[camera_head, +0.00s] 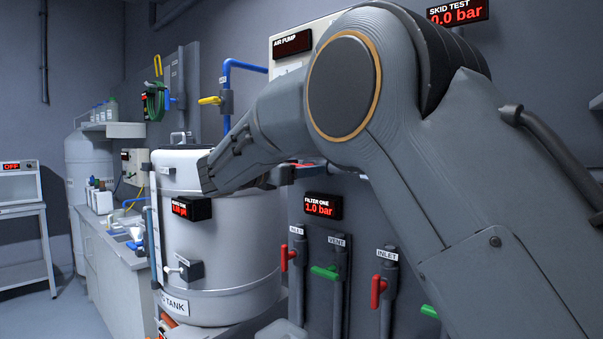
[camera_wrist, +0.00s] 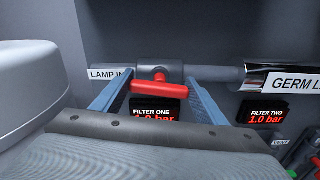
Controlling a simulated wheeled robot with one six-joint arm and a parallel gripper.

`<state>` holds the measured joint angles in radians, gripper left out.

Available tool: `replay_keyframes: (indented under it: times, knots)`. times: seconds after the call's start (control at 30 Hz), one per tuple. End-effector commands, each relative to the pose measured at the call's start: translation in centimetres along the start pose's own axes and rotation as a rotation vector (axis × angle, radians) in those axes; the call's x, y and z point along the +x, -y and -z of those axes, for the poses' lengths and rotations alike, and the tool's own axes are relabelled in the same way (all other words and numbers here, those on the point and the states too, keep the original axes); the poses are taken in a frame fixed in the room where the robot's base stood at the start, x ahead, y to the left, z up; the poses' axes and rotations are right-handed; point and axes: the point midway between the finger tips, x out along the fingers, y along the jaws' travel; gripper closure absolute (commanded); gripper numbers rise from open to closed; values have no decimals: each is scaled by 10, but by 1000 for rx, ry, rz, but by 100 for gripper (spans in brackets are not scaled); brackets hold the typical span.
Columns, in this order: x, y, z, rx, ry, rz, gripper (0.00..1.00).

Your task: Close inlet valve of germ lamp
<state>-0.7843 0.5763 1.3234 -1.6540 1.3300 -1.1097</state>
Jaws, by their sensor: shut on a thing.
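The red handle (camera_wrist: 160,87) of the lamp inlet valve sits in the middle of the wrist view. It lies roughly along the grey horizontal pipe (camera_wrist: 212,73), slightly tilted. A label reading "LAMP IN" (camera_wrist: 106,74) is to its left. The germ lamp (camera_wrist: 290,80), a shiny tube with a partly cut-off "GERM L" label, is to its right. My gripper (camera_wrist: 163,84) is shut on the red handle, with one blue-grey finger at each end.
A white tank (camera_head: 220,250) stands close to the left of my arm. Below are a "FILTER ONE" display (camera_head: 319,206) at 1.0 bar, red inlet handles (camera_head: 377,291) and a green vent handle (camera_head: 324,272). A "FILTER TWO" display (camera_wrist: 265,112) is at the right.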

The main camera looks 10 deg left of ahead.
Motion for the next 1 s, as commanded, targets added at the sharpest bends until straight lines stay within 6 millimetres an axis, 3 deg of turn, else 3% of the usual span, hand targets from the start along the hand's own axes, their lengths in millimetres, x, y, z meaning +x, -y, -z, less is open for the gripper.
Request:
replay_keyframes:
  times: [1.0]
  knots:
    - [1, 3, 6, 939, 0, -2, 56]
